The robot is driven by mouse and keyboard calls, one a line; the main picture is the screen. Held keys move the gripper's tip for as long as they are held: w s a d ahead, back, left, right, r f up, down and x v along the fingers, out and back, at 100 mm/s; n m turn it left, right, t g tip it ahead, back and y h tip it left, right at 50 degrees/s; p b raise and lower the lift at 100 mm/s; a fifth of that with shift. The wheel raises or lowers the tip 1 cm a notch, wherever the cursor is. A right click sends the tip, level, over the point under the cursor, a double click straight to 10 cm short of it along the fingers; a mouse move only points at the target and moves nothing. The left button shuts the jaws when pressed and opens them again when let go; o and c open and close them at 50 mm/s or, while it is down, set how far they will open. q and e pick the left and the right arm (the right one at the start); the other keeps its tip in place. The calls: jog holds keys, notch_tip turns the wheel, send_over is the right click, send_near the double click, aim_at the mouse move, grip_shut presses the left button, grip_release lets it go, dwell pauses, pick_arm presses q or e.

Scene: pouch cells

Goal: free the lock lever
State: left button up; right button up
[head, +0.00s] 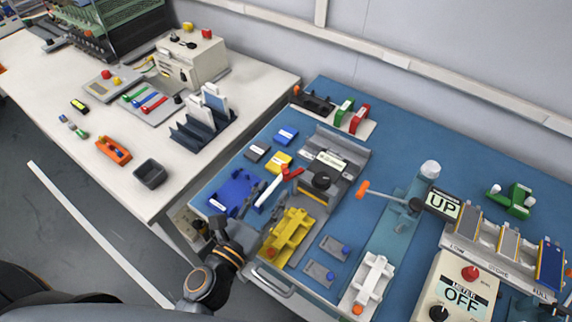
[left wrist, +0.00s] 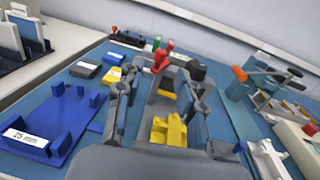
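A red-handled part (head: 292,173) sits at the left front of the grey press unit (head: 345,150) with a black round knob (head: 321,181). In the left wrist view the red part (left wrist: 159,62) shows between my fingers, farther off. A second lever with an orange grip (head: 363,188) stands at the post right of the press. No label shows which is the lock lever. My left gripper (left wrist: 158,98) is open and empty, with its fingers apart and a gap to the red part. My right gripper is not in view.
A blue fixture (left wrist: 50,125) lies left of my gripper. A yellow fixture (head: 290,232) lies near the bench front, with a white fixture (head: 372,280) to its right. The UP sign (head: 442,204) and the meter box reading OFF (head: 462,293) stand at the right.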

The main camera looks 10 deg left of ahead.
aim_at(284, 176)
pick_arm(q)
jog(key=p+x, duration=0.1)
jog(key=x, duration=0.5)
jog(key=shift+p, duration=0.4)
jog(key=shift+x, duration=0.85)
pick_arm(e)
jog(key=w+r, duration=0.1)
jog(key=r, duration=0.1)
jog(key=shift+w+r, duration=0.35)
pick_arm(q)
jog(key=shift+s, duration=0.1)
jog(key=shift+c, duration=0.2)
grip_shut()
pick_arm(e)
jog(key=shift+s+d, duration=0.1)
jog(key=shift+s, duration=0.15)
